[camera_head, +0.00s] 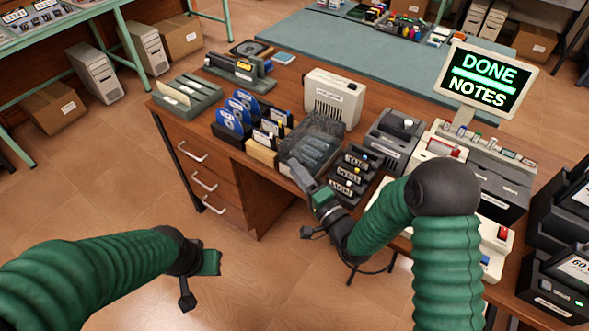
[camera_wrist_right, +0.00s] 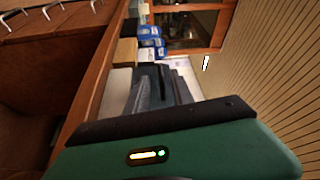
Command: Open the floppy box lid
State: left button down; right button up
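The floppy box (camera_head: 311,148) stands at the front edge of the wooden desk, with a smoky see-through lid (camera_head: 322,124). The lid looks down, but its exact angle is hard to tell. My right gripper (camera_head: 300,175) is at the box's front edge, its fingertips close to or touching it; contact cannot be made out.
Blue disks in a holder (camera_head: 236,112) stand left of the box, a beige case (camera_head: 333,97) behind it. A black labelled rack (camera_head: 350,172) is close on the right, near my right forearm. A screen (camera_head: 486,80) reads "DONE NOTES".

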jog(key=shift+w+a, duration=0.4)
jog(key=shift+a, duration=0.2)
jog(key=c, duration=0.5)
grip_shut()
jog(key=shift+d, duration=0.15)
jog(key=shift+d+f, duration=0.1)
jog(key=shift+d, duration=0.1)
